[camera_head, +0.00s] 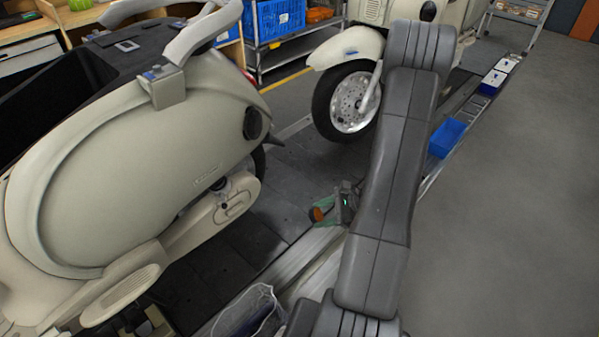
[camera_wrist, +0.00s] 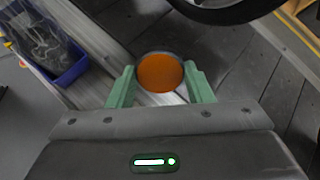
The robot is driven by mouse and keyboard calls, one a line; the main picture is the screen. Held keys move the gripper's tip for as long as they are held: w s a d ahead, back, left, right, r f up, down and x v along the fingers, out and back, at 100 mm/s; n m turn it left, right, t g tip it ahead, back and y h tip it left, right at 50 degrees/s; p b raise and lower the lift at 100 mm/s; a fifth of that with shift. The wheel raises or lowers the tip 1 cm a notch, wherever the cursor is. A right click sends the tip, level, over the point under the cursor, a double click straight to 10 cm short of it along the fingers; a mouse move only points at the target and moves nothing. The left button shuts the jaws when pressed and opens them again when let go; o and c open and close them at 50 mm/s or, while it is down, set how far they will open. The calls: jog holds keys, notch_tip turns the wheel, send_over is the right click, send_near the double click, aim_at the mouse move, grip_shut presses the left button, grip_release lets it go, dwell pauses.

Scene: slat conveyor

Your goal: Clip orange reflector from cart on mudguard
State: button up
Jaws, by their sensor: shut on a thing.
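My gripper (camera_head: 324,209) is low over the conveyor edge, its green fingers shut on the round orange reflector (camera_head: 317,214). In the wrist view the reflector (camera_wrist: 160,73) sits between the two fingertips, its orange face with a thin grey rim towards the camera. A cream mudguard (camera_head: 345,48) covers the front wheel of the scooter at the back, well apart from my gripper. Part of a dark tyre (camera_wrist: 225,9) shows at the top of the wrist view. I cannot make out which thing is the cart.
A large cream scooter (camera_head: 120,190) fills the left. A blue bin (camera_head: 446,138) and smaller bins stand along the conveyor's right edge. A blue bin with clear-wrapped contents (camera_wrist: 68,72) is at left in the wrist view. The grey floor (camera_head: 520,220) at right is clear.

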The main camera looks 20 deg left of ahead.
jog(key=w+a+r+m+t+y+b, duration=0.35)
jog(key=a+r+t+y+b, duration=0.2)
jog(key=a, duration=0.25)
jog(key=m+t+b, duration=0.3)
jog(key=b, duration=0.1)
send_near(263, 136)
jog(key=shift+w+a+f+y+p, duration=0.15)
jog(key=shift+a+p, duration=0.1)
jog(key=shift+a, duration=0.15)
jog(key=shift+w+a+f+y+p, duration=0.1)
jog(key=shift+w+a+f+p, duration=0.1)
jog(key=shift+a, duration=0.15)
jog(key=shift+w+a+f+y+p, duration=0.15)
jog(key=shift+a+p, duration=0.1)
jog(key=shift+a, duration=0.15)
jog(key=shift+w+a, duration=0.1)
jog(key=shift+a, duration=0.15)
jog(key=shift+b+x, duration=0.4)
jog(key=shift+x, duration=0.75)
jog(key=shift+w+a, duration=0.1)
jog(key=shift+a, duration=0.2)
jog(key=shift+r, duration=0.1)
